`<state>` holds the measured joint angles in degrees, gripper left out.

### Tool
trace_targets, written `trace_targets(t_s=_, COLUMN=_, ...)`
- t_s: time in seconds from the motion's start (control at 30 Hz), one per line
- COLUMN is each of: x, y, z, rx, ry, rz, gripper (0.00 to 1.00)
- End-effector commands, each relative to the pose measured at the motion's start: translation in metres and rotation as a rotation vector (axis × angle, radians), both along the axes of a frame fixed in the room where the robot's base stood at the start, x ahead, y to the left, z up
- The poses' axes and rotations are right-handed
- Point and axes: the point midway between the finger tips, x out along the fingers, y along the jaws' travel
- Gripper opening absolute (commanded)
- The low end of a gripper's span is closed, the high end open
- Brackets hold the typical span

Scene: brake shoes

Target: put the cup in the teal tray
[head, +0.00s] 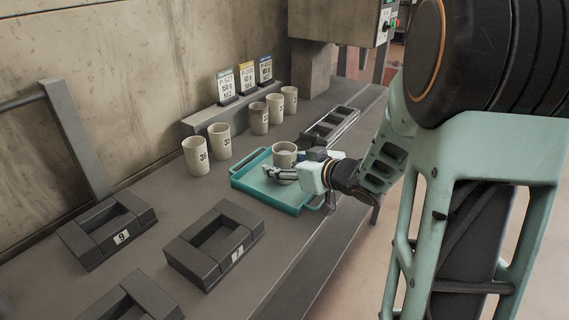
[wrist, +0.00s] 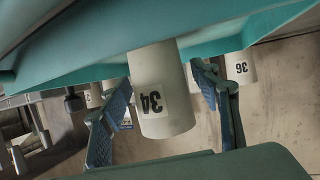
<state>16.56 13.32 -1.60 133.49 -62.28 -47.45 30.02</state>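The pale cup (head: 284,154) stands upright at the back part of the teal tray (head: 283,200). In the wrist view, which is upside down, the cup marked 34 (wrist: 162,95) has its base at the teal tray (wrist: 90,62). My gripper (head: 295,168) is low over the tray, on the near side of the cup. In the wrist view the fingers of my gripper (wrist: 160,95) are spread, one on each side of the cup. They look apart from its wall, but contact at the fingertips is hard to judge.
Several other cups stand behind the tray, including one marked 36 (head: 196,156). Three sign cards (head: 247,77) stand on a ledge at the wall. Dark block holders (head: 214,243) lie at the front left. A dark slotted rack (head: 330,126) lies behind the tray.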

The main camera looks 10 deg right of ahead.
Motion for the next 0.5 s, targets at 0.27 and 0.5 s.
trace_targets(t_s=0.27, x=-0.003, y=-0.002, z=0.006, rx=0.0, ry=0.0, rz=-0.001, gripper=0.56)
trace_targets(t_s=0.5, x=-0.041, y=-0.022, z=0.026, rx=0.0, ry=-0.001, rz=-0.005, gripper=0.56)
